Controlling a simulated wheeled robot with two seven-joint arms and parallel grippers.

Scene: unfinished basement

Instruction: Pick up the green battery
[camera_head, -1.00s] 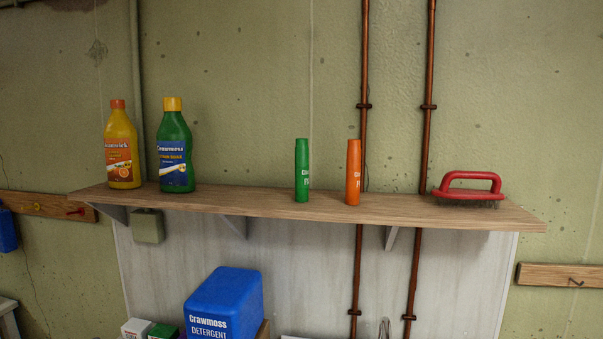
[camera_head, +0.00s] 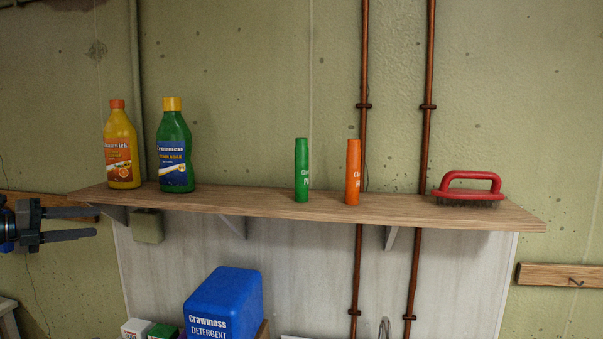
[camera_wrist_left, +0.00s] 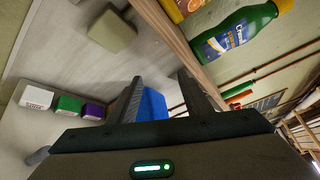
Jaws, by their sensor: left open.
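The green battery (camera_head: 301,170) looks like a slim green tube with white lettering. It stands upright on the wooden shelf (camera_head: 400,211), left of a similar orange tube (camera_head: 353,172). My left gripper (camera_head: 95,222) is at the left edge of the head view, fingers pointing right, level with or just below the shelf's left end. It is open and empty, far to the left of the green battery. Its two fingers also show spread in the left wrist view (camera_wrist_left: 160,77). My right gripper is not in view.
A yellow bottle (camera_head: 121,150) and a green bottle (camera_head: 174,150) stand at the shelf's left. A red-handled brush (camera_head: 468,189) lies at its right. A blue detergent box (camera_head: 224,302) is below. Copper pipes (camera_head: 429,120) run behind. The shelf between green bottle and green battery is clear.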

